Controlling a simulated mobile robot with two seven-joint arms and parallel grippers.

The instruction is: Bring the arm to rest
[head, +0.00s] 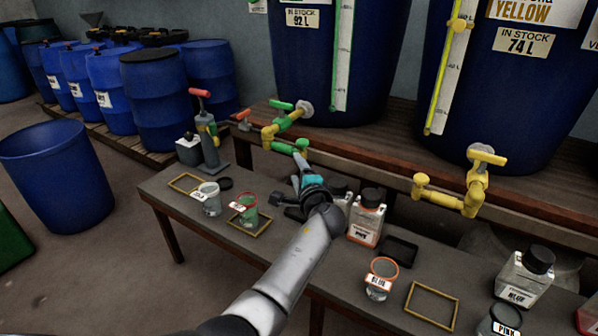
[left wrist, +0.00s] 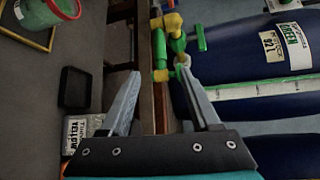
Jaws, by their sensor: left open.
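My left arm (head: 295,258) reaches in from the bottom of the head view, over the narrow dark table. My left gripper (head: 291,186) is above the middle of the table, close to the front of the wooden shelf. In the left wrist view its two fingers (left wrist: 163,88) stand apart with nothing between them. The green tap (head: 285,125) is just beyond the gripper in the head view, and it shows past the fingers in the left wrist view (left wrist: 160,45). My right gripper is in neither view.
The table (head: 165,193) bears a green-filled cup (head: 246,212), a clear cup (head: 208,199), an orange-rimmed cup (head: 380,280), a white bottle (head: 366,220) and a yellow frame (head: 432,305). A yellow tap (head: 465,185) juts from the right vat. Blue barrels (head: 155,100) stand at the left.

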